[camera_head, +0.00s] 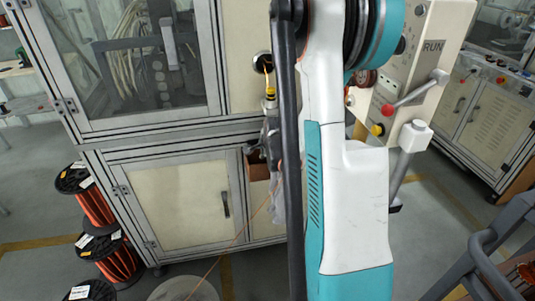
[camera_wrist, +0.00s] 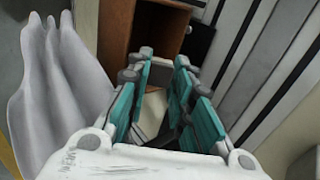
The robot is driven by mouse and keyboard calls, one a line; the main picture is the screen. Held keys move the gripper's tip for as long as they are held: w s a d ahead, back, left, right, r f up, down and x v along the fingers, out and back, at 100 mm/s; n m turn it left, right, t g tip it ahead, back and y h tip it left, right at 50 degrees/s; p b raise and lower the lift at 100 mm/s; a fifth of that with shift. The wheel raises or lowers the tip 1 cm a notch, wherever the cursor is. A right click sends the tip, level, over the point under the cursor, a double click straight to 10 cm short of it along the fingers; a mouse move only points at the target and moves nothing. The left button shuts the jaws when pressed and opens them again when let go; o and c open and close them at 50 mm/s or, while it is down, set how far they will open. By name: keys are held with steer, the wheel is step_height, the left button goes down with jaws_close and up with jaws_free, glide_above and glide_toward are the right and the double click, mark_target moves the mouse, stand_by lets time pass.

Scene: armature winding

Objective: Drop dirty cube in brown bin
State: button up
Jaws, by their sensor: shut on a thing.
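In the head view a bit of the brown bin (camera_head: 259,190) shows beside my arm, which hides much of the area.
A grey-white, folded shape (camera_wrist: 55,95) lies close left of my gripper. A framed cabinet (camera_head: 175,200) stands behind the bin. Copper wire spools (camera_head: 95,208) stand at the left, and a control box with a RUN label (camera_head: 425,50) at the right.

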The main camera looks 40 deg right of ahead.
steer(key=shift+w+d, duration=0.2)
steer(key=shift+w, duration=0.15)
steer(key=o, duration=0.8)
steer(key=shift+o, duration=0.2)
steer(key=v, duration=1.2)
